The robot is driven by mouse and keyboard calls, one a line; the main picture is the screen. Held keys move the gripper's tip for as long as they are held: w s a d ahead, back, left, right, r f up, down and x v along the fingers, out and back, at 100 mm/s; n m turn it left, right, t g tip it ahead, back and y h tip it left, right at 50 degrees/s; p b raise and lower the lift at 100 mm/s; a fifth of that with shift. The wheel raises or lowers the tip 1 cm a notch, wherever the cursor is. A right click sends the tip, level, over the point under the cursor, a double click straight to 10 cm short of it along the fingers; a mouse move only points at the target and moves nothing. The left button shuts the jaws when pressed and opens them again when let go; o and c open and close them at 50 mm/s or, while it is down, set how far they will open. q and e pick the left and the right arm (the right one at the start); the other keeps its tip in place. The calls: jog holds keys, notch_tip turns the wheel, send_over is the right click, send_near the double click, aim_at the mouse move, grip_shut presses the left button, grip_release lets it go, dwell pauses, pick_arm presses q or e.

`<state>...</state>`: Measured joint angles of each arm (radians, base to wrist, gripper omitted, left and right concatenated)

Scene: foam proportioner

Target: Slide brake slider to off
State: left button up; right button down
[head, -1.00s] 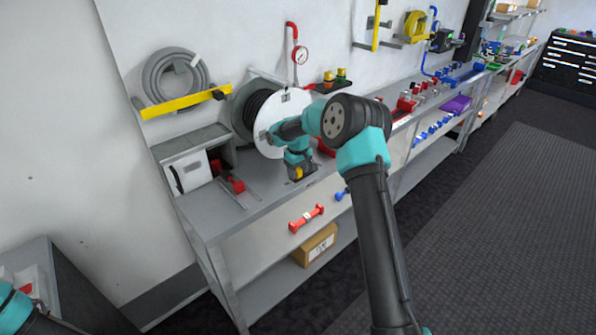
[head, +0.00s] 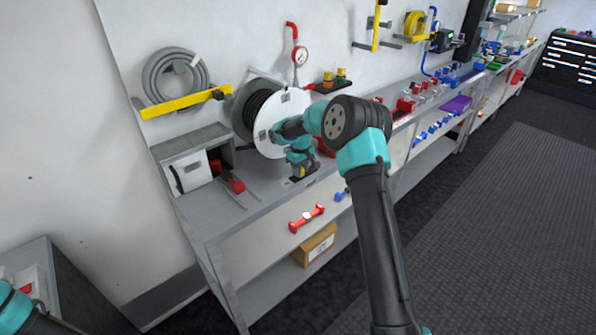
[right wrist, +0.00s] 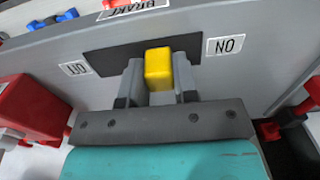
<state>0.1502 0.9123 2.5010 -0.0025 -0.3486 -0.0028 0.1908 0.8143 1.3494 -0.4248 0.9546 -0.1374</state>
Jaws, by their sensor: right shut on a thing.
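The yellow brake slider knob (right wrist: 158,68) stands in a dark slot plate (right wrist: 108,62) on a grey panel in the right wrist view. The knob sits right of the slot's middle there, nearer the upside-down ON label (right wrist: 225,46) than the OFF label (right wrist: 75,69) at the left end. My right gripper (right wrist: 159,85) has one finger on each side of the knob and is shut on it. In the head view my right gripper (head: 302,174) is at the bench top in front of the hose reel, with the knob mostly hidden. My left gripper is out of view.
The hose reel (head: 294,103) stands close behind the gripper. A red-handled tool (head: 232,184) lies left of it on the bench (head: 215,215). In the right wrist view a red block (right wrist: 30,108) is at the left.

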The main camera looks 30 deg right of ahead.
jog(key=shift+w+d, duration=0.2)
jog(key=shift+d, duration=0.85)
jog(key=c, duration=0.9)
grip_release()
jog(key=shift+r, duration=0.1)
notch_tip(320, 180, up, 17)
jog(key=shift+r, duration=0.15)
